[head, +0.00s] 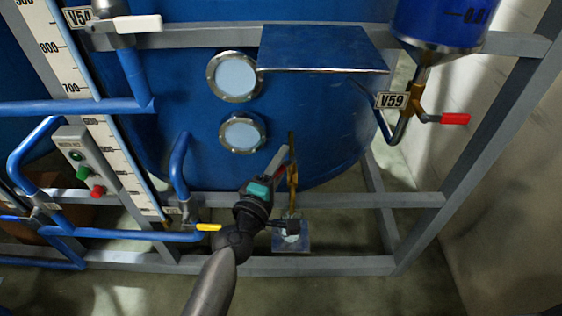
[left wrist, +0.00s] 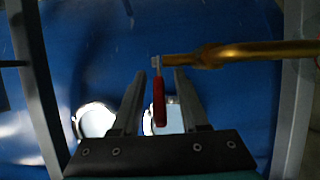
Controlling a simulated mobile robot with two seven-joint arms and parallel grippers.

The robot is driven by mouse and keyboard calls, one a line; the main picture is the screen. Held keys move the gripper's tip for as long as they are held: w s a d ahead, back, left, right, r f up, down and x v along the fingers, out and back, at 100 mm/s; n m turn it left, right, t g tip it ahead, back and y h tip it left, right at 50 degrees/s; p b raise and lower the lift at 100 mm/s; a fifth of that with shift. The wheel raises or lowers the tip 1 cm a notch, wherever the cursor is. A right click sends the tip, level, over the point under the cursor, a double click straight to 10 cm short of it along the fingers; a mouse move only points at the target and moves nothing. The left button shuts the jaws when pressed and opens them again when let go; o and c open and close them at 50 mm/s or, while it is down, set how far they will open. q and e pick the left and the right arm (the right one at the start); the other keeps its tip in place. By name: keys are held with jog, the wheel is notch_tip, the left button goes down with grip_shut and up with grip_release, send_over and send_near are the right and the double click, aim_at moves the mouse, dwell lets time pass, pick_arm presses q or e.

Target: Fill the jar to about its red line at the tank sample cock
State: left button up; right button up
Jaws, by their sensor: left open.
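The brass sample cock (head: 292,180) stands in front of the blue tank (head: 200,120). Its red lever (left wrist: 159,100) shows in the left wrist view between the two fingers of my left gripper (left wrist: 160,82). The gripper is open, with a gap visible beside the lever. In the head view my left gripper (head: 281,164) is at the cock, partly covering the lever. What looks like the jar (head: 292,236) stands on a small plate (head: 291,248) below the cock, partly behind a dark piece. Its red line and fill level cannot be made out. My right gripper is not in view.
A grey frame rail (head: 340,200) crosses in front of the tank. The valve tagged V59 (head: 418,110) with a red handle is to the right. A yellow-handled valve (head: 207,227) on blue pipe is left of my arm. The floor at front right is clear.

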pick_arm(q)
jog(key=shift+s+a, duration=0.3)
jog(key=shift+s, duration=0.3)
jog(key=b+v, duration=0.1)
jog(key=v, duration=1.3)
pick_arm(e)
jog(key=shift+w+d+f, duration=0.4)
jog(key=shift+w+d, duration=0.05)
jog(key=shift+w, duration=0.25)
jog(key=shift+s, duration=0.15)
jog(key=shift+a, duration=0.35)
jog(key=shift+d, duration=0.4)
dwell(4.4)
